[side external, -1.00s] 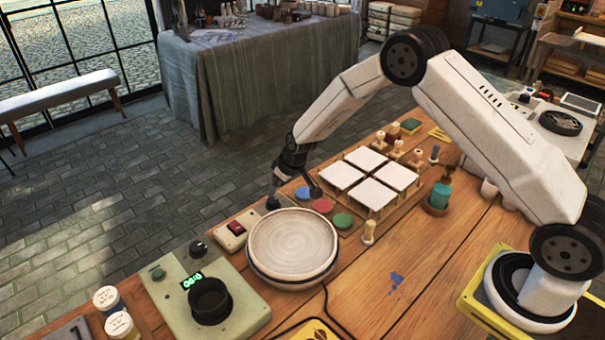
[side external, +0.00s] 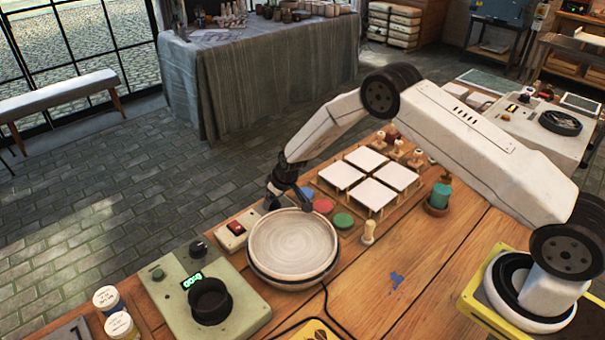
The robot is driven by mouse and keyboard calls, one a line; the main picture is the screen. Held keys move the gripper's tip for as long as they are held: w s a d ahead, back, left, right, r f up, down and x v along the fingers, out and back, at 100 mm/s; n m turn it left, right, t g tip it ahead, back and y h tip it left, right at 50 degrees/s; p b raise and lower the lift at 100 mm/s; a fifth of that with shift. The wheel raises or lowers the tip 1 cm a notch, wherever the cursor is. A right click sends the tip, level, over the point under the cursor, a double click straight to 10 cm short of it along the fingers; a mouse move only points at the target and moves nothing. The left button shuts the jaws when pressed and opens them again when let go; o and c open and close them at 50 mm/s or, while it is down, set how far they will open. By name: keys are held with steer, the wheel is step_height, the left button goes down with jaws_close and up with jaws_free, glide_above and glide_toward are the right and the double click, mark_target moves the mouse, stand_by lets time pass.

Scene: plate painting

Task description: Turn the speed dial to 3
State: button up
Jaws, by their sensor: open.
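A round pale turntable (side external: 292,243) sits on the wooden bench. At its left edge is a small cream control box (side external: 236,231) with a red switch (side external: 236,228). My gripper (side external: 289,203) is open, pointing down at the far edge of the turntable, near the right end of this box. A black knob (side external: 198,248) stands on a green unit (side external: 173,297) further left, beside a lit green display (side external: 192,281). I cannot read any number on the knob.
Red and green discs (side external: 343,220) and white square tiles (side external: 371,194) lie right of my gripper. A wooden peg figure (side external: 368,232) and a teal pot (side external: 440,197) stand nearby. Two lidded jars (side external: 107,299) stand front left. A dark cable crosses the front bench.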

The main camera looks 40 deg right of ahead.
steer(key=shift+w+f, duration=0.15)
steer(key=shift+f, duration=0.3)
jaws_close()
